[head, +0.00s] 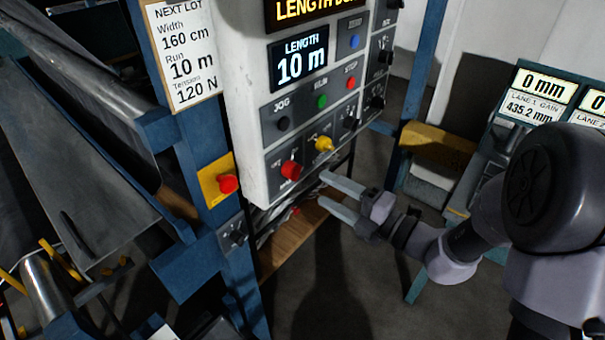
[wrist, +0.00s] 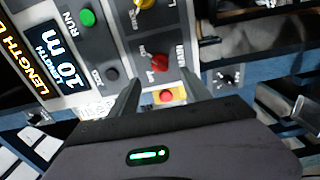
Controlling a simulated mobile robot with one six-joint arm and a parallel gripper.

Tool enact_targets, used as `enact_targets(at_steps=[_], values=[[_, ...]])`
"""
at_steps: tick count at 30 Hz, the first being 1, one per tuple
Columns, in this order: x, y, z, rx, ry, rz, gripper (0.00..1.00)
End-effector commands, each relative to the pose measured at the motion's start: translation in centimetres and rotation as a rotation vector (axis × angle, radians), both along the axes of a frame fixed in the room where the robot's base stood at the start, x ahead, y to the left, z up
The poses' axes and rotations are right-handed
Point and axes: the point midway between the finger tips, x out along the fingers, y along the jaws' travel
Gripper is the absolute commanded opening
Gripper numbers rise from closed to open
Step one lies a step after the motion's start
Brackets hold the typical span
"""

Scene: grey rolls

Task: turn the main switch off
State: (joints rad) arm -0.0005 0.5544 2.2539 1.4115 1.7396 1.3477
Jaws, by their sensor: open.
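The main switch is a red rotary knob (head: 290,171) on a dark plate at the bottom left of the white control panel. In the wrist view the red knob (wrist: 160,62) sits beside the lettering MAIN, and its fine position marks are too small to read surely. My gripper (head: 321,189) is open and empty, to the right of the knob in the head view and apart from it. In the wrist view my gripper (wrist: 160,80) has its fingers spread to either side of the line to the red knob.
A yellow knob (head: 324,144) is right of the red one. A red mushroom button (head: 229,184) on a yellow plate is left on the blue post. Green (head: 321,101) and red (head: 351,83) buttons sit above. Open floor (head: 330,290) lies below my gripper.

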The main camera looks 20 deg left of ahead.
Motion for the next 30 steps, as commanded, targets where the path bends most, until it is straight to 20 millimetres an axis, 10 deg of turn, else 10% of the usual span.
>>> enact_targets(at_steps=[9,21,30], values=[[2.8,6.9,-0.1,-0.001,-0.003,0.003,0.56],[3.3,8.2,0.0,-0.003,-0.001,0.002,0.56],[3.3,8.2,0.0,-0.003,-0.001,0.002,0.00]])
